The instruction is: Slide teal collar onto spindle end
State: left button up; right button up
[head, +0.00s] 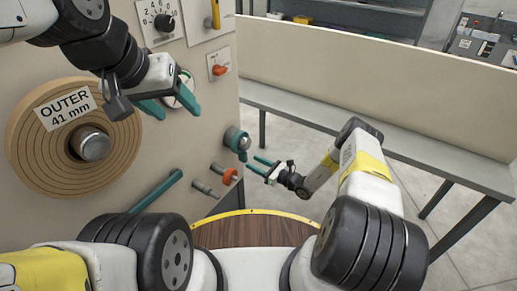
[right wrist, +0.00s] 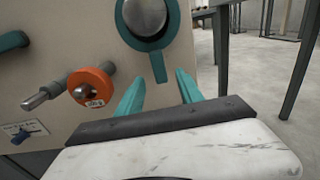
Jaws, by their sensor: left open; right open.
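The teal collar (head: 231,138) is a ring with a short tab, on the machine panel right of the wound roll. It surrounds a round metal end (head: 243,142); how far on it sits I cannot tell. In the right wrist view the collar (right wrist: 158,66) is at the top, its tab hanging down. My right gripper (head: 257,167) is open and empty, its teal fingers pointing at the panel just below and right of the collar, apart from it. A metal spindle end (head: 95,146) sticks out of the roll's centre. My left gripper (head: 176,108) is open and empty, right of the roll.
The wound roll (head: 40,150) bears the label "OUTER 41 mm". An orange ring (head: 230,176) sits on a peg below the collar, near a bare peg (head: 204,188) and a teal bar (head: 156,191). A dial and an orange-red switch (head: 219,70) are above.

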aim_at(246, 159)
jog(key=shift+x, duration=3.1)
grip_shut()
dwell(0.8)
